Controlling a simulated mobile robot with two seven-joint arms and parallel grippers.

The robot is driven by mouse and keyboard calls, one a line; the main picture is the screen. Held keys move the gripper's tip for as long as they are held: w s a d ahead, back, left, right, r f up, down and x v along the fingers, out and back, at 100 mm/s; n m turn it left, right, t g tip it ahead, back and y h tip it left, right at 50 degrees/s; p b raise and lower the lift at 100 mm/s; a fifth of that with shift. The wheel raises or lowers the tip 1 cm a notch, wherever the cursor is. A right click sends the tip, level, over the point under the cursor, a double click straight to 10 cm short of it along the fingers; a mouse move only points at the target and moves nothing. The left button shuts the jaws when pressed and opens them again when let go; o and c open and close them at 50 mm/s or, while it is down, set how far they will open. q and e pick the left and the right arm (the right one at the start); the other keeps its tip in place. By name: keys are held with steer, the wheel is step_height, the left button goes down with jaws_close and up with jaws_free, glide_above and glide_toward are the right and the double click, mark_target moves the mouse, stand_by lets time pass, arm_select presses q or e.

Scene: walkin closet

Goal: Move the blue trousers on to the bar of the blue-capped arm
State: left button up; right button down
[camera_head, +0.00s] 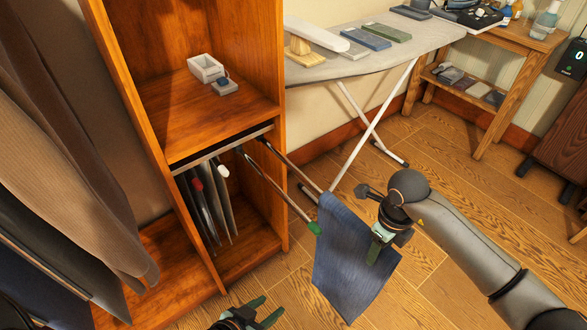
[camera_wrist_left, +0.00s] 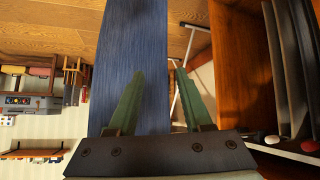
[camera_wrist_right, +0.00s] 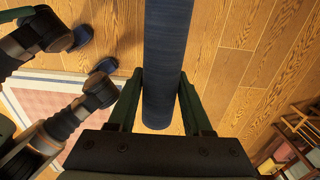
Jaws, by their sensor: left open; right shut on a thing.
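The blue trousers (camera_head: 350,265) hang folded in front of the cabinet. My right gripper (camera_head: 380,243) is shut on their right edge; the cloth between its fingers also shows in the right wrist view (camera_wrist_right: 165,70). A bar with a green cap (camera_head: 315,228) sticks out of the cabinet, its tip just left of the trousers. A second bar (camera_head: 295,165) runs to their top left corner; its end is hidden, and I cannot tell its cap colour or whether it touches the cloth. My left gripper (camera_head: 250,316) is open and empty, low in front; its view shows the trousers (camera_wrist_left: 135,50) beyond its fingers.
The wooden cabinet (camera_head: 270,60) holds several hanging garments (camera_head: 205,205), with red and white caps among them. Coats (camera_head: 60,160) hang at the left. An ironing board (camera_head: 370,65) with crossed legs stands behind the trousers. The floor at right is mostly clear.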

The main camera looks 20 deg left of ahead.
mark_target(364, 235)
steer(key=shift+w+a+b, duration=0.7)
steer(key=shift+a+b, duration=0.3)
steer(key=shift+a, duration=0.05)
steer(key=shift+w+a+b, duration=0.7)
steer(key=shift+a+b, duration=0.25)
steer(key=shift+a, duration=0.05)
